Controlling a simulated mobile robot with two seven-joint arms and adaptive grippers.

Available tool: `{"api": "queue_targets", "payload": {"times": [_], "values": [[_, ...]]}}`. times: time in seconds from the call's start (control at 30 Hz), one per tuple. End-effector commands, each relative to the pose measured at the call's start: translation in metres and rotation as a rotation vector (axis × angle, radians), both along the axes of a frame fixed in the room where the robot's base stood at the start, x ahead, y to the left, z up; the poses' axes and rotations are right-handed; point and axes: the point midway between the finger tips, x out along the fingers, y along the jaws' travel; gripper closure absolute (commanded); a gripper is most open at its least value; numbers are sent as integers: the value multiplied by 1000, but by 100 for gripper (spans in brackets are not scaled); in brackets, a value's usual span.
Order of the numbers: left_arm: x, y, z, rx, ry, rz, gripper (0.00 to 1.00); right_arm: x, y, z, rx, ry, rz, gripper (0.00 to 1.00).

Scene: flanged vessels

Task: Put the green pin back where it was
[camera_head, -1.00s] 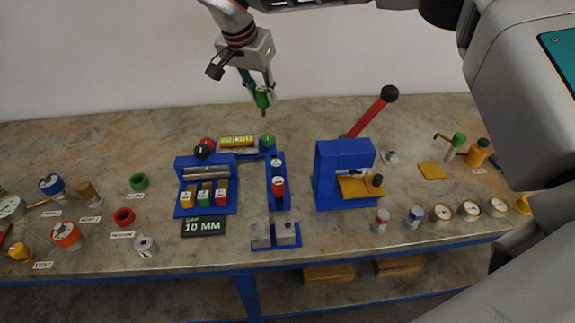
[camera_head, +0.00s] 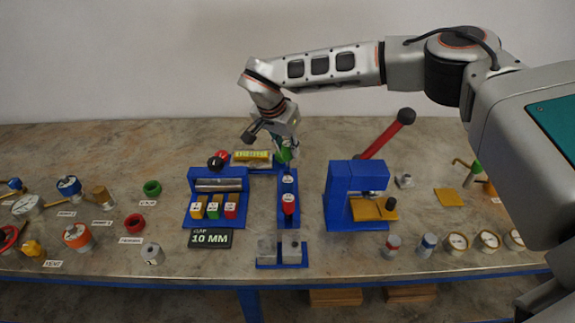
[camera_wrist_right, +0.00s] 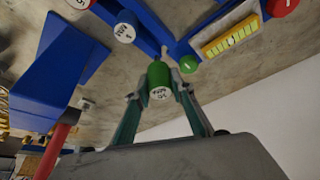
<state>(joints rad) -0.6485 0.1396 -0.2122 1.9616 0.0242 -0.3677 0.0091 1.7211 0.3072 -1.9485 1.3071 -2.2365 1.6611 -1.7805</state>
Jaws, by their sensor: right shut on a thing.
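My right gripper (camera_head: 284,156) is shut on the green pin (camera_wrist_right: 160,82) and hangs over the far end of the blue rack (camera_head: 289,222). In the right wrist view the pin sits between both fingertips, its pale marked end facing the camera. I cannot tell from these views whether its lower end touches the rack. In the rack, nearer the front, stand a blue pin with a white top (camera_wrist_right: 125,30) and a red pin (camera_head: 288,204). My left gripper is not in view.
A green knob (camera_wrist_right: 189,64) and a yellow vial (camera_wrist_right: 230,38) are close beside the held pin. A blue block stand (camera_head: 215,185) is left of the rack. A blue press (camera_head: 345,195) with a red lever (camera_head: 385,135) stands right of it.

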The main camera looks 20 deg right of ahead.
Motion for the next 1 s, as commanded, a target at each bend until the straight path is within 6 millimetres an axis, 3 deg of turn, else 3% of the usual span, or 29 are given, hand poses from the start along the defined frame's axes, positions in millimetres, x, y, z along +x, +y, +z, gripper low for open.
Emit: {"api": "queue_targets", "payload": {"times": [0.1,0.33,0.57,1.0], "values": [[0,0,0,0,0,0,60,0,0,-15,1,1,0,100],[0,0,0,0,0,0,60,0,0,-29,1,1,0,100],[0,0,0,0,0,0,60,0,1,-61,1,1,0,100],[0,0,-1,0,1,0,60,0,0,-67,0,0,0,100]]}}
